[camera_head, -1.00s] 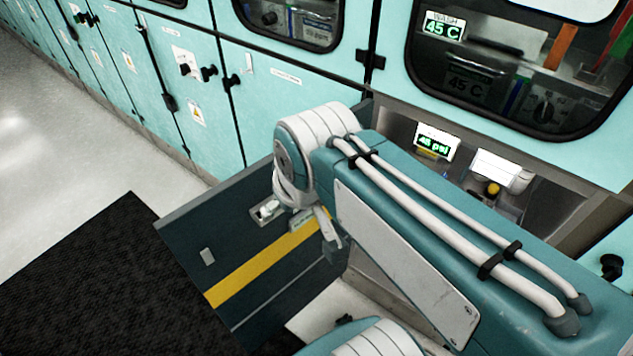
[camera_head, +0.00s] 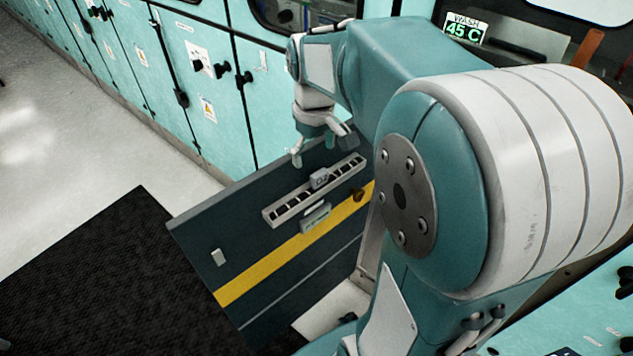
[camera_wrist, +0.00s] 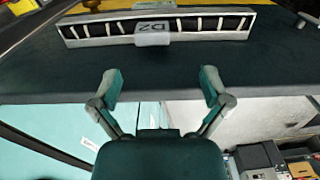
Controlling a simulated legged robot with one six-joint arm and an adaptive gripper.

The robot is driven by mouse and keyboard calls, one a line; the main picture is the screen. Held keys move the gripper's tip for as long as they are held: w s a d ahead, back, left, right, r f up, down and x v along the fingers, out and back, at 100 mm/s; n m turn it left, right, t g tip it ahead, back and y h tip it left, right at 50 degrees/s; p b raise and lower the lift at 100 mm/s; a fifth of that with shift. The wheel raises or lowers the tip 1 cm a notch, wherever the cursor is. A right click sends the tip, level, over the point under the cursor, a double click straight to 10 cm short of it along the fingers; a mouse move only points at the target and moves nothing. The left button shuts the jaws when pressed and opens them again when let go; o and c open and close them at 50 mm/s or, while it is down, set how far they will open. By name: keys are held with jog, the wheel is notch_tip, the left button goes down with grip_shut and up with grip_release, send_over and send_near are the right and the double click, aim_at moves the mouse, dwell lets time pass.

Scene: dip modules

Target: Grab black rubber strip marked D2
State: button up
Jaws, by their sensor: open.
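The black rubber strip marked D2 (camera_head: 288,203) sits in a pale slotted holder on the inner face of a dark open door panel. A light tag reading D2 is at its middle. In the wrist view the strip (camera_wrist: 211,24) runs across the top, its D2 tag appearing upside down. My gripper (camera_head: 322,147) is open and empty, above the strip near the panel's top edge. In the wrist view my gripper (camera_wrist: 160,82) has its two fingers spread either side of the tag's line, apart from the strip.
The dark panel (camera_head: 239,255) carries a yellow stripe (camera_head: 262,266) and a small plate (camera_head: 314,219) below the strip. Teal cabinets (camera_head: 185,75) line the back. A black mat (camera_head: 100,270) lies on the open floor at left.

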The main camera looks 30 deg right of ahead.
aim_at(319, 173)
jog(key=shift+s+d+f, duration=0.1)
jog(key=shift+d+f, duration=0.05)
jog(key=shift+f, duration=0.9)
jog(key=shift+s+d+f, duration=0.1)
jog(key=shift+d+f, duration=0.05)
jog(key=shift+f, duration=0.9)
jog(key=shift+d+f, duration=0.15)
jog(key=shift+f, duration=0.9)
jog(key=c, duration=1.2)
